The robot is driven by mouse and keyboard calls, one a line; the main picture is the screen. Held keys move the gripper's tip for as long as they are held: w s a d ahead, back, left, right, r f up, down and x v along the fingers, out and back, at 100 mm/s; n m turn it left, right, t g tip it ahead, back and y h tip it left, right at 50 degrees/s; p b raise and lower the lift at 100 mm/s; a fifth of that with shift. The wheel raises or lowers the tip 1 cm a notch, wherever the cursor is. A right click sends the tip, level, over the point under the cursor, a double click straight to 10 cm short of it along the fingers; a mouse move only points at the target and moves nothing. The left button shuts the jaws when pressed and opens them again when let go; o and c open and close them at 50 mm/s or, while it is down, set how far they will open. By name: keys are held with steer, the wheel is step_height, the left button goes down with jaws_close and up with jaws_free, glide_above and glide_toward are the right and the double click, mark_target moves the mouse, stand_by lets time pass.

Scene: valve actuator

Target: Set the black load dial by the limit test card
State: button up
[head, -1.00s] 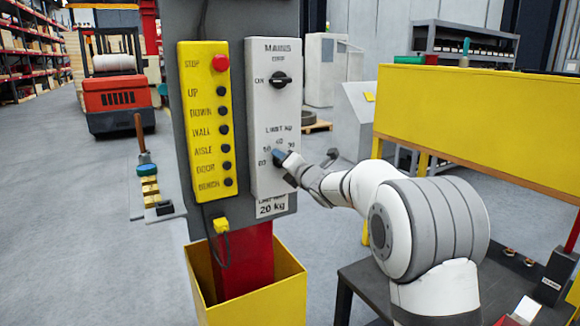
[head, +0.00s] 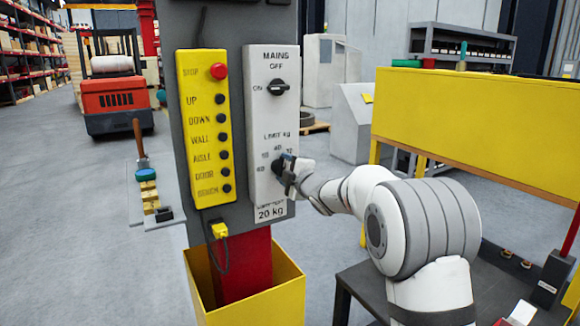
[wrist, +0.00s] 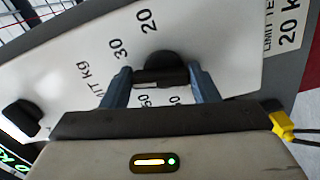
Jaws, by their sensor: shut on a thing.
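The black load dial (wrist: 160,70) sits on the white panel (head: 262,120), with 20 and 30 printed above and left of it in the wrist view. My gripper (wrist: 160,84) has one blue-grey finger on each side of the dial and is shut on it. In the head view my gripper (head: 284,172) covers most of the dial. I cannot tell exactly which number the dial points to. The limit test card (head: 270,212) is at the panel's lower end and reads 20 kg; part of the card (wrist: 288,32) also shows at the wrist view's upper right.
The black mains knob (head: 278,87) is higher on the same panel. A yellow button box (head: 204,130) with a red stop button stands close to its left. A yellow plug and cable (head: 220,230) hang below. A yellow bin (head: 255,295) stands underneath.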

steer(key=shift+m+p, duration=3.25)
steer(key=shift+m, duration=4.45)
steer(key=o, duration=1)
steer(key=shift+f, duration=0.3)
steer(key=shift+b+v, duration=0.4)
steer(key=shift+v, duration=3.45)
